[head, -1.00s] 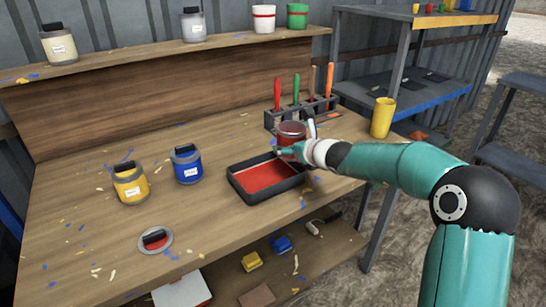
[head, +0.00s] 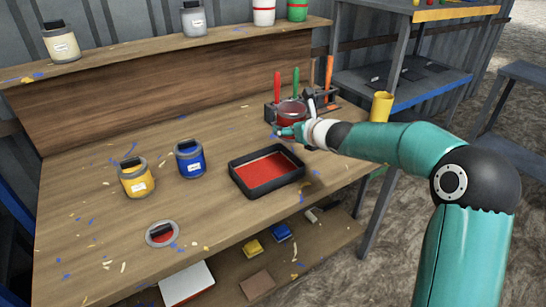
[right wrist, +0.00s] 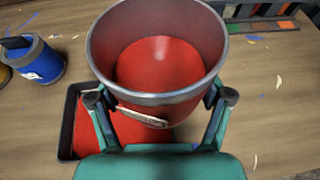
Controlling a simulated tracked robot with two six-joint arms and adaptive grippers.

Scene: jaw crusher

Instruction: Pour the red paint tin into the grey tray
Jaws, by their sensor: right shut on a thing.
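The red paint tin (head: 292,110) is in my right gripper (head: 290,130), near the tool rack. It looks roughly upright. The right wrist view shows the tin (right wrist: 158,98) from above, with red paint inside and the fingers (right wrist: 162,108) on both sides of it. The grey tray (head: 277,187) lies on the bench in front of the tin, with red paint covering its floor. In the right wrist view the tray (right wrist: 66,125) shows partly behind the tin. My left gripper is not in view.
A blue tin (head: 190,160) and a yellow tin (head: 137,178) stand left of the tray. A round lid (head: 161,233) lies near the front edge. The tool rack (head: 272,112) is close behind the tin. A yellow cup (head: 381,106) stands at the right.

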